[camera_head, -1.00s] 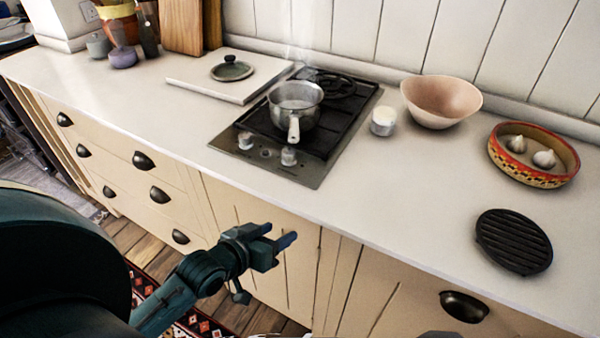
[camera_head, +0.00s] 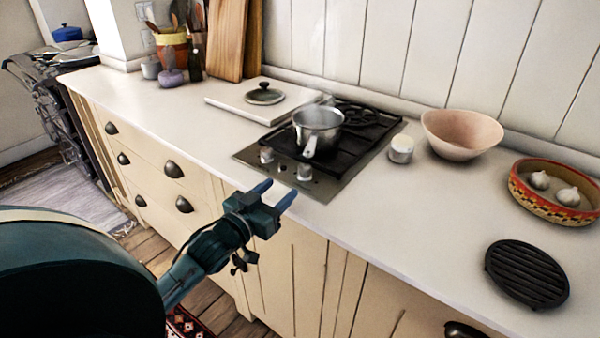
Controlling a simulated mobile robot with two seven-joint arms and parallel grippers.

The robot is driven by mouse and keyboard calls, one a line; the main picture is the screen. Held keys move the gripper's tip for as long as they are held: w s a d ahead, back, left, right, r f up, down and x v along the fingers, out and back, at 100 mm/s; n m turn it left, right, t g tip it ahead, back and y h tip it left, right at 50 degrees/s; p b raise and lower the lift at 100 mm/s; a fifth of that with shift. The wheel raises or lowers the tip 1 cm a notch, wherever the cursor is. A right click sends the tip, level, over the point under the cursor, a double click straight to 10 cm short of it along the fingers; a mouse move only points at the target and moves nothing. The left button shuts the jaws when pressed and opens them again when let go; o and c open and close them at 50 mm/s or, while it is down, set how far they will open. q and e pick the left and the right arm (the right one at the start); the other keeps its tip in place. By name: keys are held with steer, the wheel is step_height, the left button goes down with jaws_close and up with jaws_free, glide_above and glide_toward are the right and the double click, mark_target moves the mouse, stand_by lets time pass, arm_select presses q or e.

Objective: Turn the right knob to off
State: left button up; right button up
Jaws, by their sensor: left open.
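The right knob (camera_head: 304,172) sits on the front strip of the cooktop (camera_head: 330,189), next to the left knob (camera_head: 266,156). Both knobs are pale and small; their exact setting is too small to read. A steel saucepan (camera_head: 318,124) stands on the front burner, its pale handle pointing forward above the right knob. My left gripper (camera_head: 276,193) is open and empty. It shows below and in front of the right knob, near the counter's front edge, with its fingers pointing toward the cooktop. They appear apart from the knob. My right gripper is not in view.
A white board (camera_head: 226,105) with a dark lid (camera_head: 264,93) lies left of the cooktop. To the right are a small white-topped jar (camera_head: 401,149), a pink bowl (camera_head: 461,134), a patterned dish (camera_head: 548,205) with garlic and a black trivet (camera_head: 526,273). The front right counter is mostly clear.

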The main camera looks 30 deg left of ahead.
mark_target(300, 169)
arm_select(q)
steer(key=w, duration=0.9)
steer(key=shift+d, duration=0.1)
steer(key=c, duration=1)
steer(key=shift+o, duration=0.2)
steer(key=shift+r+h+p, duration=0.1)
steer(key=shift+h+p, duration=0.2)
steer(key=shift+m+h, duration=0.8)
steer(key=shift+a+m+g+h+b, duration=0.25)
steer(key=shift+m+h, duration=0.4)
steer(key=shift+h, duration=0.4)
steer(key=shift+a+m+g+h+b, duration=0.1)
steer(key=shift+m+g+h+b, duration=0.2)
steer(key=shift+m+h, duration=0.55)
steer(key=shift+g+h, duration=0.25)
steer(key=shift+h, duration=0.25)
